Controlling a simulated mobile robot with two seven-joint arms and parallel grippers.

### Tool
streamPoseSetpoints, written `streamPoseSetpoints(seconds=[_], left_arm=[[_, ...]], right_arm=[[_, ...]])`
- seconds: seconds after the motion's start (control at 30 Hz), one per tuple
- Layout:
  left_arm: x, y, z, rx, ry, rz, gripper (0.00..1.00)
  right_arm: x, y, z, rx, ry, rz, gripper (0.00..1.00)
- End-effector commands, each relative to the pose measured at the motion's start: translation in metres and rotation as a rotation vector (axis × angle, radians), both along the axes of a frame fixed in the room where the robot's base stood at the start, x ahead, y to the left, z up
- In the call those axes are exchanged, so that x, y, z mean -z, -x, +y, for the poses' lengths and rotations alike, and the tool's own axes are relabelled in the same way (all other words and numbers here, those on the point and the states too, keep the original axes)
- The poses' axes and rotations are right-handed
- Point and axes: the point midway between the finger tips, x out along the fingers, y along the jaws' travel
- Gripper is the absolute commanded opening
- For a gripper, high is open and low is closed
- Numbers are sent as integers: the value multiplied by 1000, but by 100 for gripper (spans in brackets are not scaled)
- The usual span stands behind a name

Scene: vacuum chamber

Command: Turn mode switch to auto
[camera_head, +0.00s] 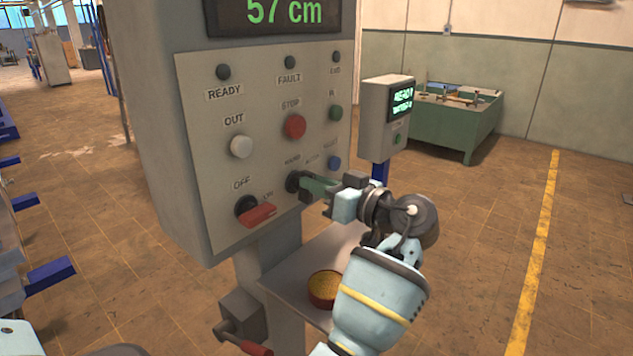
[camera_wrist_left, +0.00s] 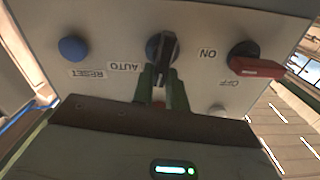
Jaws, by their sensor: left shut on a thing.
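The mode switch (camera_head: 293,181) is a black rotary knob low on the grey control panel, between a label that looks like HAND and the AUTO label. In the left wrist view, which shows the panel upside down, the black knob (camera_wrist_left: 166,50) has its bar nearly upright, with AUTO beside it on the left. My left gripper (camera_head: 308,186) reaches the panel from the right. Its green fingers (camera_wrist_left: 164,88) are shut on the knob's bar. The fingers partly cover the knob, and its exact pointing is hard to tell. My right gripper is not in view.
A red-handled OFF/ON switch (camera_head: 259,214) sits close on the left, a blue reset button (camera_head: 334,163) on the right. Above are a red STOP button (camera_head: 293,126) and a white OUT button (camera_head: 241,146).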

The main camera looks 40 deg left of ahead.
Motion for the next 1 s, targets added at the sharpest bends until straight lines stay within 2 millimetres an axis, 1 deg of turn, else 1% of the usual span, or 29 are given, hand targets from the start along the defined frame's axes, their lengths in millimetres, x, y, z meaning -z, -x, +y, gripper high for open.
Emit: streamPoseSetpoints(seconds=[0.03,0.1,0.6,0.8,1.0], left_arm=[[-4,0,0,-1,-5,34,0],[-4,-1,0,0,-11,94,0],[-2,-7,0,-1,-47,557,0],[0,-9,0,-2,-58,709,0],[2,-10,1,-3,-67,813,0]], right_arm=[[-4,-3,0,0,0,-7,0],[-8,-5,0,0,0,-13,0],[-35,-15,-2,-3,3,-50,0],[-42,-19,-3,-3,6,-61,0],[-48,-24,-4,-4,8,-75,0]])
